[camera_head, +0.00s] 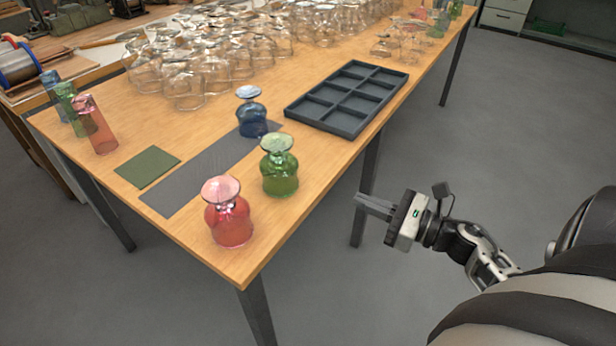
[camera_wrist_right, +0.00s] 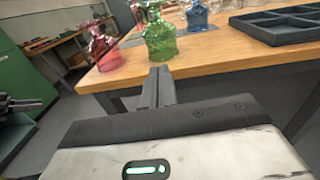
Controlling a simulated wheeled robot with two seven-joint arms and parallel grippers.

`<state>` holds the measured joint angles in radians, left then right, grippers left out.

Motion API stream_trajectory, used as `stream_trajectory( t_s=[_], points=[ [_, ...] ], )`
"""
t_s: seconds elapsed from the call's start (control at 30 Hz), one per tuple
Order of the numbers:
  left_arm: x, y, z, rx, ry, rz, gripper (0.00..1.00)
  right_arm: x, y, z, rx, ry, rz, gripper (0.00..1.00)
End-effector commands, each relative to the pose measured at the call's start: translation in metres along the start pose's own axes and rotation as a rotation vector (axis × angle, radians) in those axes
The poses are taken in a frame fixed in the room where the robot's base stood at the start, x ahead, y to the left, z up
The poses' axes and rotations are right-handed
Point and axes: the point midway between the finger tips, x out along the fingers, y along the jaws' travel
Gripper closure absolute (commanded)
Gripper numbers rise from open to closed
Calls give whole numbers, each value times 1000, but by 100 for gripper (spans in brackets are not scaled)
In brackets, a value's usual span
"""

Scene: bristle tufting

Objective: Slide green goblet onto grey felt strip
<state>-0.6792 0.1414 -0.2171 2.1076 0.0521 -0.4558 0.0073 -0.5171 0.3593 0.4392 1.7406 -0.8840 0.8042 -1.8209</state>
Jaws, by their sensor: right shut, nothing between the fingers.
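The green goblet (camera_head: 280,172) stands upside down, foot up, on bare wood just right of the grey felt strip (camera_head: 190,178), apart from it. It also shows in the right wrist view (camera_wrist_right: 160,40). A blue goblet (camera_head: 252,117) stands at the strip's far end. A red goblet (camera_head: 229,218) stands on wood near the table's front corner. My right gripper (camera_head: 358,204) is shut and empty, off the table's right edge and below the top; its fingers (camera_wrist_right: 158,72) point toward the green goblet. A dark fingered part at the wrist view's left edge may be my left gripper (camera_wrist_right: 32,104).
A dark compartment tray (camera_head: 290,112) lies beyond the green goblet. A green square mat (camera_head: 148,167) lies left of the strip. Red, green and blue glasses (camera_head: 103,138) stand at the left edge. Many clear glasses (camera_head: 215,60) crowd the back.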

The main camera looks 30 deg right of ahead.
Motion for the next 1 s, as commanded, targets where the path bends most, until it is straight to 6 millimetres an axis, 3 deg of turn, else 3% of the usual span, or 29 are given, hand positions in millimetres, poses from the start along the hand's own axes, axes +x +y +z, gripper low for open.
stream_trajectory(
  t_s=[0.27,0.6,0.8,1.0],
  points=[
    [-6,-2,-10,20,-1,-8,64,53,0,4,3,-5,1,100],
    [-10,-4,-9,42,-26,-16,64,117,0,4,5,-4,0,100],
    [-9,-5,-9,48,-28,-17,64,132,1,1,6,-2,-1,100],
    [-8,-5,-6,48,-32,-18,64,134,1,1,6,-2,-1,100]
  ],
)
